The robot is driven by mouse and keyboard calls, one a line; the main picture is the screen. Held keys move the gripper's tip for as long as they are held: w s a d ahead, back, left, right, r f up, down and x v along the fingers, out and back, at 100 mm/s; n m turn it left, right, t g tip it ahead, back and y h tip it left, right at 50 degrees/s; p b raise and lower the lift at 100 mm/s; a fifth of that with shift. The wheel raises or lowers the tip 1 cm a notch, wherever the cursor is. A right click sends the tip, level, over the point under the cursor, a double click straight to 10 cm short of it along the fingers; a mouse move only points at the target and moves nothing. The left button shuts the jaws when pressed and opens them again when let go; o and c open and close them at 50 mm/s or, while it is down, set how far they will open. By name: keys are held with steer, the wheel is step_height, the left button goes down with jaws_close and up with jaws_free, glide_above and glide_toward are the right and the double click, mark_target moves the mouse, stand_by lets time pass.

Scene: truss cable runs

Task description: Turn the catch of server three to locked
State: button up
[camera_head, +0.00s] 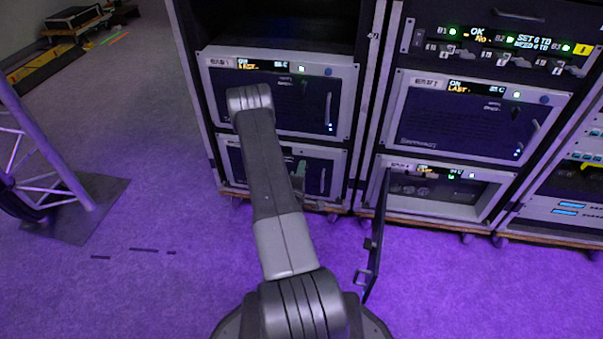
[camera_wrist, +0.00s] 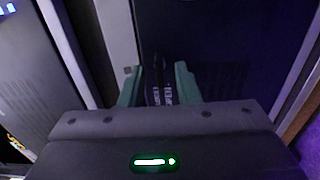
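My gripper (camera_wrist: 158,88) shows in the wrist view with its two green fingers apart, against a dark server front. Between the fingers is a dark upright catch (camera_wrist: 158,72) with small pale lettering beside it, partly reading OPEN. I see gaps beside it and cannot tell of any contact. In the head view my arm reaches to the lower left server (camera_head: 322,160) and hides part of its front. The server numbers are too small to read, so I cannot tell which one is server three.
The upper left server (camera_head: 338,92) and upper right server (camera_head: 470,118) are closed. The lower right server (camera_head: 465,192) stands open, its dark door (camera_head: 378,232) swung out right of my arm. A truss foot (camera_head: 75,212) stands at left.

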steer(key=shift+c, duration=0.3)
jaws_close()
steer(key=shift+f+m+b, duration=0.1)
steer(key=shift+m+b, duration=0.2)
steer(key=m+b, duration=0.4)
steer(key=m, duration=1.3)
steer(key=shift+w, duration=0.1)
steer(key=shift+m, duration=0.3)
